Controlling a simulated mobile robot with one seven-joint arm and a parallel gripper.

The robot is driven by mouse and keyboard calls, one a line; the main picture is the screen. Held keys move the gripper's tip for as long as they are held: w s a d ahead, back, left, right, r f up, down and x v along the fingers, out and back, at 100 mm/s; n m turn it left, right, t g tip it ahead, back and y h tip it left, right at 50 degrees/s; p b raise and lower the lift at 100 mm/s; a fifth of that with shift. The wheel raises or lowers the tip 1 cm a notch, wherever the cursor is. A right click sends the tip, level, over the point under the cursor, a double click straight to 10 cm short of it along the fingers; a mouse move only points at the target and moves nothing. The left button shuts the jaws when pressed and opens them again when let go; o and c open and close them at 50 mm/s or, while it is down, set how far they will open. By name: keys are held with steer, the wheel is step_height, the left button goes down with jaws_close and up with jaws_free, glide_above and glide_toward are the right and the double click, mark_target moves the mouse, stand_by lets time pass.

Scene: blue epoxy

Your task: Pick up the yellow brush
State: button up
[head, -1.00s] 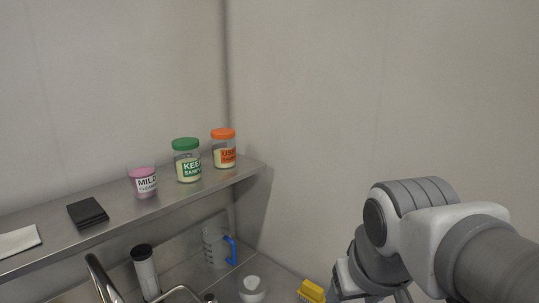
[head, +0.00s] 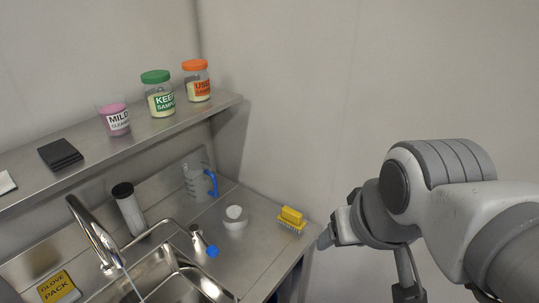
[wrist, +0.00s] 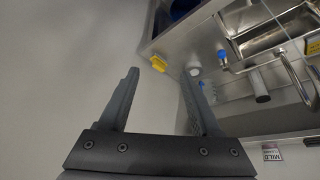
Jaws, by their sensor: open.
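The yellow brush (head: 291,217) lies bristles down on the steel counter, near its right end by the wall. In the wrist view the brush (wrist: 158,64) shows beyond the fingertips, between them and at the counter's edge. My gripper (wrist: 160,72) is open and empty, with its two dark fingers spread apart. In the head view my gripper (head: 326,238) is just right of the brush, apart from it, and partly hidden by my own arm.
A white bowl (head: 235,217) and a clear jug with a blue handle (head: 200,182) stand left of the brush. A shelf (head: 130,138) with jars runs above.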

stand_by(0.4)
steer(key=n+g+y+b, duration=0.1)
steer(key=n+g+b, duration=0.35)
steer(key=n, duration=0.55)
glide_above(292, 211)
steer(key=f, duration=2.4)
steer(key=shift+s+d+f, duration=0.3)
steer(key=shift+s+f, duration=0.1)
steer(key=shift+w+a+f+p, duration=0.1)
steer(key=shift+w+f+p, duration=0.05)
steer(key=shift+f, duration=0.9)
steer(key=shift+w+a+f+p, duration=0.1)
steer(key=shift+a+f+p, duration=0.1)
steer(key=shift+f, duration=0.8)
steer(key=shift+w+a+f+p, duration=0.1)
steer(key=shift+w+f+p, duration=0.05)
steer(key=shift+f, duration=0.9)
jaws_close()
